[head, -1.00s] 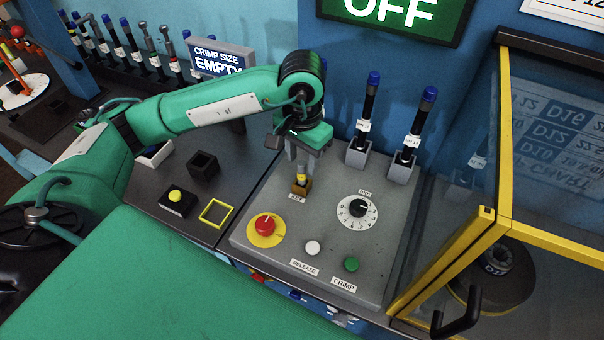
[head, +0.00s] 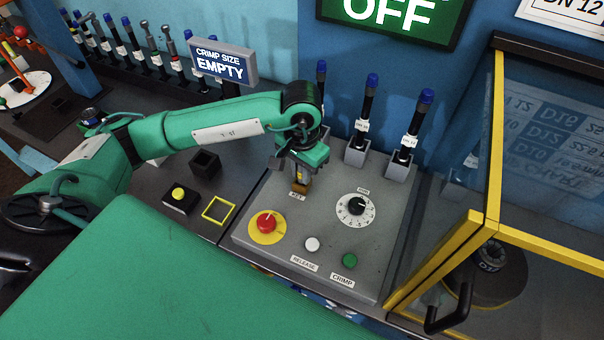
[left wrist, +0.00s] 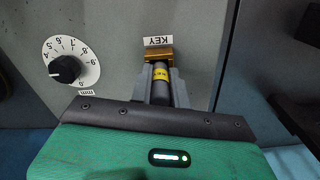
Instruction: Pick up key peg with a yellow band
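The key peg (left wrist: 162,76) is dark grey with a yellow band. It stands in a brass-coloured socket (left wrist: 146,56) beside a KEY label on the grey crimp panel. In the head view the peg's yellow band (head: 299,174) is just visible between my left fingers. My left gripper (head: 300,179) points down at the peg, with one finger on each side of it, as the left wrist view also shows (left wrist: 163,86). Whether the fingers press on the peg or leave a slight gap cannot be told. My right gripper is not in view.
The panel holds a dial (head: 355,207), a red stop button (head: 266,223), a white button (head: 312,244) and a green button (head: 350,261). Blue-capped tools (head: 367,115) stand in holders behind. A yellow-framed guard (head: 493,140) stands at the right.

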